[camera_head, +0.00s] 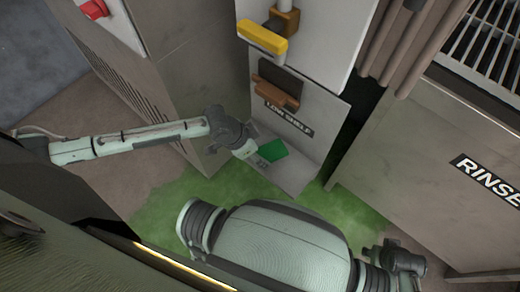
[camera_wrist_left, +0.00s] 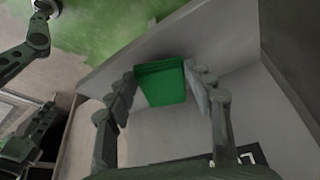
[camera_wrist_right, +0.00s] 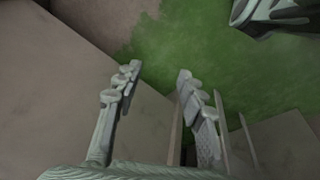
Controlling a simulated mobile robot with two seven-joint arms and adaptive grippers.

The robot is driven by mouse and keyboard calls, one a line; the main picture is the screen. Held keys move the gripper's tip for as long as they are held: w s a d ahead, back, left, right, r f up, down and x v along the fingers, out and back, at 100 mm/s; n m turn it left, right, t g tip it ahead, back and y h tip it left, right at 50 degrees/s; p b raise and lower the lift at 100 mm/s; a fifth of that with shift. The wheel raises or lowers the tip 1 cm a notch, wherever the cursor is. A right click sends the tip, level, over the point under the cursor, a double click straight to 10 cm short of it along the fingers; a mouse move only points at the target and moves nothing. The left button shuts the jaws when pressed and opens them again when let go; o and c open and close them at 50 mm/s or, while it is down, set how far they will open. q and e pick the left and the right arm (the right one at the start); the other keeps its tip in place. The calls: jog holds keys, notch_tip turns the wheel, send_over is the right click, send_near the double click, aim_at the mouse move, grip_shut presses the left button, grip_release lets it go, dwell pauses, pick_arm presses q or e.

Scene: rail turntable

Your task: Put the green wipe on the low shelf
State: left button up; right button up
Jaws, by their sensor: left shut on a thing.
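The green wipe (camera_head: 272,151) is a flat green piece at the low shelf (camera_head: 293,178), a grey ledge under the "LOW SHELF" label (camera_head: 290,119). My left gripper (camera_head: 254,150) is shut on the wipe. In the left wrist view the wipe (camera_wrist_left: 160,84) sits between the two fingertips, over the grey shelf surface and close to its raised edge (camera_wrist_left: 190,40). I cannot tell whether the wipe touches the shelf. My right gripper (camera_wrist_right: 157,85) is open and empty in its wrist view, above the floor.
A yellow handle (camera_head: 262,39) and a brown block (camera_head: 277,92) stick out of the panel above the shelf. A grey cabinet stands at the left. A "RINSE" unit (camera_head: 440,185) with a grille stands at the right. The floor has a green patch (camera_head: 165,212).

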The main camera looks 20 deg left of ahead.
pick_arm(q)
jog(key=shift+d+f+b, duration=0.1)
jog(key=shift+f+b, duration=0.65)
jog(key=shift+w+r, duration=0.1)
pick_arm(e)
jog(key=r, duration=0.1)
jog(key=w+r, duration=0.1)
jog(key=r, duration=0.1)
jog(key=w+r, duration=0.1)
jog(key=r, duration=0.1)
jog(key=shift+w, duration=0.1)
pick_arm(q)
jog(key=o, duration=1)
jog(key=shift+r, duration=0.3)
jog(key=p+v, duration=0.1)
jog(key=v, duration=1)
jog(key=shift+r+p, duration=0.15)
jog(key=shift+p, duration=0.2)
pick_arm(e)
jog(key=f, duration=0.2)
jog(key=s+f, duration=0.1)
jog(key=f, duration=0.1)
jog(key=shift+s+f, duration=0.15)
jog(key=shift+f, duration=0.05)
